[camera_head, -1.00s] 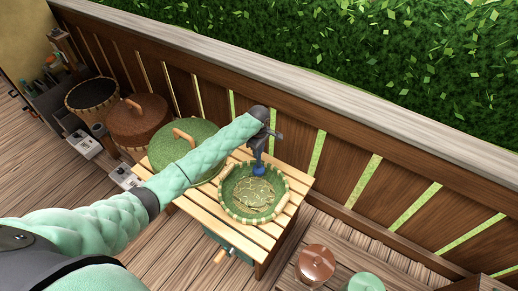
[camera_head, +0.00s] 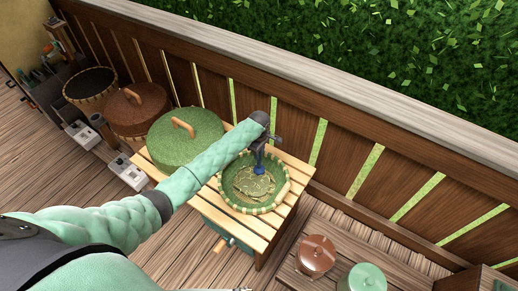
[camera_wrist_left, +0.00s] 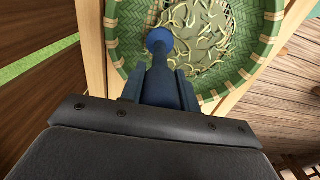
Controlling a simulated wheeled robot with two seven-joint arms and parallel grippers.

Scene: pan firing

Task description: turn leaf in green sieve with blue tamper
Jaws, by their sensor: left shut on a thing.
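The green sieve (camera_head: 284,193), a round woven basket with a pale segmented rim, sits on the slatted wooden table. Curled olive leaf (camera_head: 250,188) lies in it; the leaf also shows in the left wrist view (camera_wrist_left: 207,40). My left gripper (camera_head: 259,149) is shut on the blue tamper (camera_head: 259,169), above the sieve's far side. The tamper's round blue end (camera_wrist_left: 159,40) is over the inside of the sieve at the edge of the leaf; whether it touches the leaf I cannot tell. My right gripper is not in view.
A green lidded basket (camera_head: 180,145) stands left of the sieve, with a brown lidded one (camera_head: 138,108) beyond it. A wooden fence (camera_head: 340,150) runs close behind the table. A brown pot (camera_head: 317,254) and a green pot (camera_head: 367,279) stand on a lower surface at front right.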

